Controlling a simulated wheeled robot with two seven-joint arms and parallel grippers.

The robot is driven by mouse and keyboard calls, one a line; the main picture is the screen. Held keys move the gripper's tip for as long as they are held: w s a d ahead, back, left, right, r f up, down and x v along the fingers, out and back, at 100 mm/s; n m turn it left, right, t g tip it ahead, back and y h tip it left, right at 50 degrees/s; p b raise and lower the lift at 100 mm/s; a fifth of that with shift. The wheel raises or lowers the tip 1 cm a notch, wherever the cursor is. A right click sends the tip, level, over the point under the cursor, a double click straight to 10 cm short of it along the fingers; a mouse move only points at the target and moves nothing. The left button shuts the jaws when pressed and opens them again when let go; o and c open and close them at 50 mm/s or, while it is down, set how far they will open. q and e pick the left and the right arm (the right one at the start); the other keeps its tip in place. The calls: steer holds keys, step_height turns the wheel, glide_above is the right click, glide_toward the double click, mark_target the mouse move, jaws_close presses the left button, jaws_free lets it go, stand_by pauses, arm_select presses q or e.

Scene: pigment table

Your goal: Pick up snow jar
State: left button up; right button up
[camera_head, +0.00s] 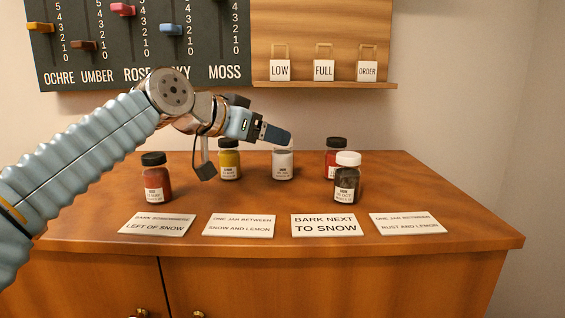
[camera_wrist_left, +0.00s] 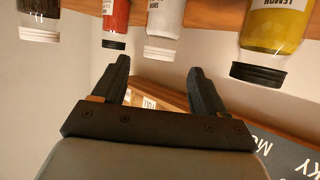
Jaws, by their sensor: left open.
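The snow jar (camera_head: 283,165), pale with a white label, stands upright near the middle back of the wooden table. My left gripper (camera_head: 279,134) hides its lid in the head view. In the left wrist view, which looks upside down, the white jar (camera_wrist_left: 165,17) and its white lid (camera_wrist_left: 159,53) show just beyond the fingertips. My left gripper (camera_wrist_left: 158,68) is open and empty, its two dark fingers apart, with the jar's lid ahead of the gap. The exact distance to the jar cannot be told. My right gripper is in neither view.
A yellow jar (camera_head: 229,161) stands left of the snow jar, a red jar (camera_head: 336,156) and a dark white-lidded jar (camera_head: 346,182) right. Another red jar (camera_head: 155,182) is front left. Several text cards, including "Bark next to snow" (camera_head: 326,225), lie in front. A slider board (camera_head: 200,60) hangs behind.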

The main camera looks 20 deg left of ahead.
mark_target(283, 159)
arm_select(q)
steer(key=x, duration=0.5)
steer(key=shift+w+d+f, duration=0.2)
steer(key=shift+w+d, duration=0.05)
steer(key=c, duration=1.2)
